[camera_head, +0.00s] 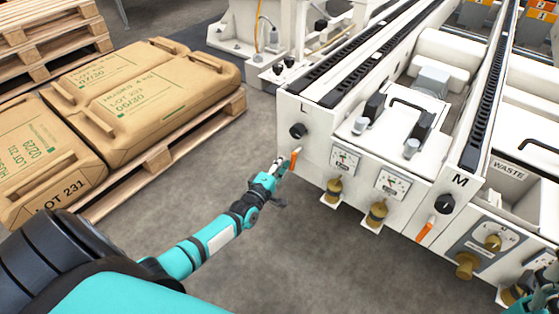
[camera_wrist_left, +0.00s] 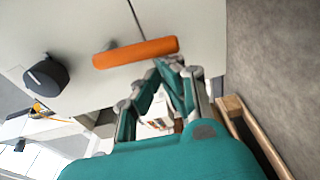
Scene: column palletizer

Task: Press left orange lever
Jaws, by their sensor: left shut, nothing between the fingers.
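The left orange lever (camera_head: 294,158) sits on the front face of the white machine, below a black knob (camera_head: 297,130) at the panel's left end. In the left wrist view the lever (camera_wrist_left: 135,52) is a nearly level orange bar. My left gripper (camera_head: 279,165) is shut and empty, just left of the lever. In the left wrist view its fingertips (camera_wrist_left: 168,63) meet near the lever's right end, just below it; I cannot tell if they touch it. A second orange lever (camera_head: 425,230) is further right on the machine.
Two gauges (camera_head: 345,158) and brass fittings (camera_head: 334,190) stick out to the right of the left lever. Brown sacks (camera_head: 150,90) lie on a wooden pallet (camera_head: 160,150) at the left. Grey floor (camera_head: 310,255) is clear in front of the machine.

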